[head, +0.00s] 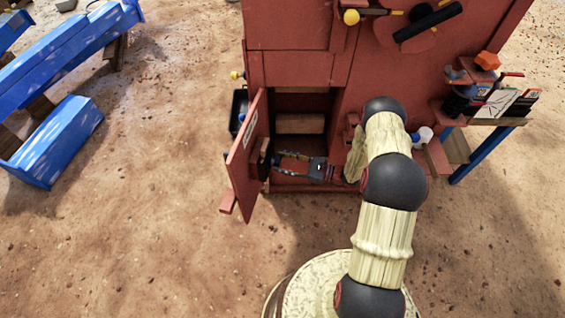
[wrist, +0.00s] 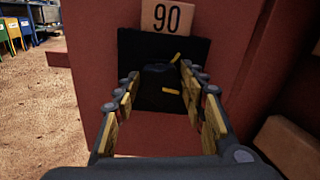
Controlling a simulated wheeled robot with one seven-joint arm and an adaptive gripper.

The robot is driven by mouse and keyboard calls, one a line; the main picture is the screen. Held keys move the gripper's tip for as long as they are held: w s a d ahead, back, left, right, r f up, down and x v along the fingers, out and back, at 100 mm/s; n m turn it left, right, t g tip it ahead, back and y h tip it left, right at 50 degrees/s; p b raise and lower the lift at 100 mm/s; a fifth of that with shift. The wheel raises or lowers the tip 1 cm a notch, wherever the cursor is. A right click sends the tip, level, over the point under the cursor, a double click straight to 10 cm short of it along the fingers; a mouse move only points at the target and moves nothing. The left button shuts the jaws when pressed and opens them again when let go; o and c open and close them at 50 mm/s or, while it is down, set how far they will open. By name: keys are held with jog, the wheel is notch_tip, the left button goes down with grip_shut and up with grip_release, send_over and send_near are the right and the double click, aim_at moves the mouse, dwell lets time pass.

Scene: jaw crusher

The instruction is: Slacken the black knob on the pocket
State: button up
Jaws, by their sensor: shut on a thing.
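The black knob (wrist: 157,76) sits in the middle of the wrist view, in front of a black square pocket (wrist: 197,50) on a red panel. Yellow marks show on and beside the knob. My gripper (wrist: 158,75) has its yellow-padded fingers on either side of the knob and is shut on it. In the head view my gripper (head: 280,160) reaches left from the arm to the inner face of the open red door (head: 241,165). The pocket shows there as a dark patch (head: 264,158). The finger contact is too small to make out there.
A tan plate marked 90 (wrist: 167,17) is above the pocket. The red crusher body (head: 290,65) rises behind the door, with a tan block (head: 300,123) in its opening. Blue benches (head: 60,60) stand at left. A side shelf (head: 490,115) holds items at right. Sandy ground in front is clear.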

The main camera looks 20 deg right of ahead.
jog(key=n, duration=0.3)
jog(key=n+b, duration=0.1)
jog(key=n, duration=0.2)
jog(key=shift+s+a+f+n, duration=0.1)
jog(key=shift+s+f+n, duration=0.05)
jog(key=shift+n, duration=0.15)
jog(key=n+b, duration=0.2)
jog(key=n, duration=0.4)
jog(key=shift+s+f, duration=0.1)
jog(key=shift+f, duration=0.05)
jog(key=shift+a, duration=0.1)
jog(key=o, duration=1.2)
jog(key=shift+c, duration=0.2)
jog(key=v, duration=1.2)
